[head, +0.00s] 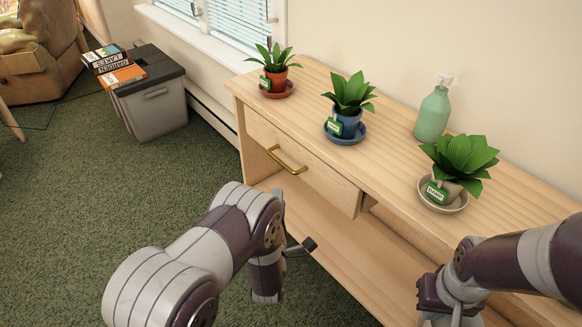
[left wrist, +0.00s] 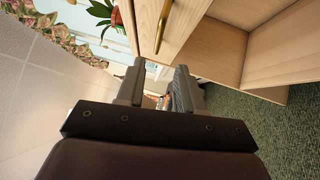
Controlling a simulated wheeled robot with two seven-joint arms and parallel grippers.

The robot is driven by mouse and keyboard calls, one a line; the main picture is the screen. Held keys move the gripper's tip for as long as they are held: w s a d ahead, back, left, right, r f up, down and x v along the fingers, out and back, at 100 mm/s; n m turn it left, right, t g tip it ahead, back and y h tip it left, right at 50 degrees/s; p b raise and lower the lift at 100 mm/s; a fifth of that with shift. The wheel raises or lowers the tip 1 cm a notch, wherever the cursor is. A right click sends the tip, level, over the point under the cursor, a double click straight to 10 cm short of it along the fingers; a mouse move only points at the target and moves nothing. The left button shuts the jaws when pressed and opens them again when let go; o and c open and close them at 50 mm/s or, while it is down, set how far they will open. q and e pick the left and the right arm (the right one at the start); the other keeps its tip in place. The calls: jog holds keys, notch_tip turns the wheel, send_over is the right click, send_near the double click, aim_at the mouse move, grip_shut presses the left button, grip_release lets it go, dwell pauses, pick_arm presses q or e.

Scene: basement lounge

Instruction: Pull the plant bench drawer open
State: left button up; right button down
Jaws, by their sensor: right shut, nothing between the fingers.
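The plant bench (head: 390,130) is pale wood. Its drawer (head: 325,183) sits under the left part of the top and looks closed or nearly so. A brass bar handle (head: 288,160) is on the drawer front; it also shows in the left wrist view (left wrist: 163,27). My left gripper (head: 303,246) is low in front of the bench, below and apart from the handle. In the left wrist view its two fingers (left wrist: 159,85) are spread with nothing between them. My right gripper (head: 436,305) is at the bottom right by the bench, shut and empty, its fingertips mostly hidden.
Three potted plants stand on the bench top: a terracotta pot (head: 273,80), a blue pot (head: 346,124) and a pale pot (head: 446,189). A green bottle (head: 433,114) stands behind. A grey bin (head: 152,103) with boxes is at left. Carpet (head: 110,200) there is clear.

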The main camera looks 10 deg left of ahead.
aim_at(283, 163)
pick_arm(q)
jog(key=w, duration=0.4)
jog(key=w+a+r+b, duration=0.1)
jog(key=w, duration=0.3)
jog(key=w+b, duration=0.1)
jog(key=w, duration=0.3)
jog(key=shift+w+a+r, duration=0.25)
jog(key=shift+a+r, duration=0.05)
jog(key=shift+r, duration=0.1)
grip_shut()
